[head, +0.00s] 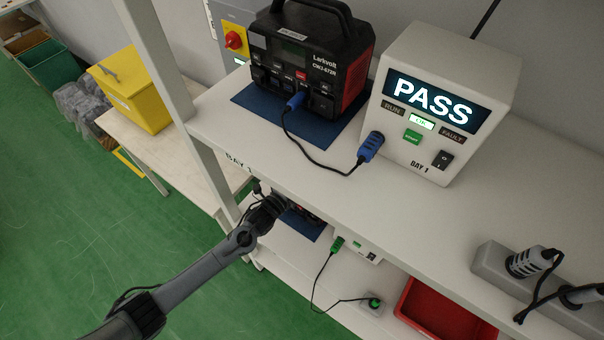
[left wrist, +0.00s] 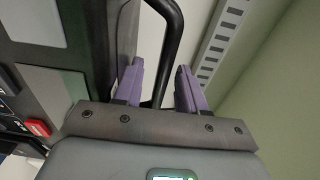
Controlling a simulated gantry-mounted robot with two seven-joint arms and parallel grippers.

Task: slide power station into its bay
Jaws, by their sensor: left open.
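A black and red power station (head: 310,70) with a top handle stands upright on a blue mat (head: 335,128) on the upper shelf, a blue plug in its front. A second power station (head: 308,216) shows partly on the lower shelf on another blue mat (head: 306,228), mostly hidden by the upper shelf and my arm. My left gripper (head: 284,204) reaches in at the lower shelf. In the left wrist view its purple fingers (left wrist: 160,88) are open, with a black handle (left wrist: 173,40) between them and a dark unit's face (left wrist: 45,80) at left. My right gripper is out of view.
A white tester (head: 440,100) reading PASS stands beside the upper unit, joined by a cable. A lower tester (head: 357,247) has a green plug (head: 338,243) and cable. A shelf post (head: 165,60), a red tray (head: 440,310) and a yellow bin (head: 133,90) are nearby.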

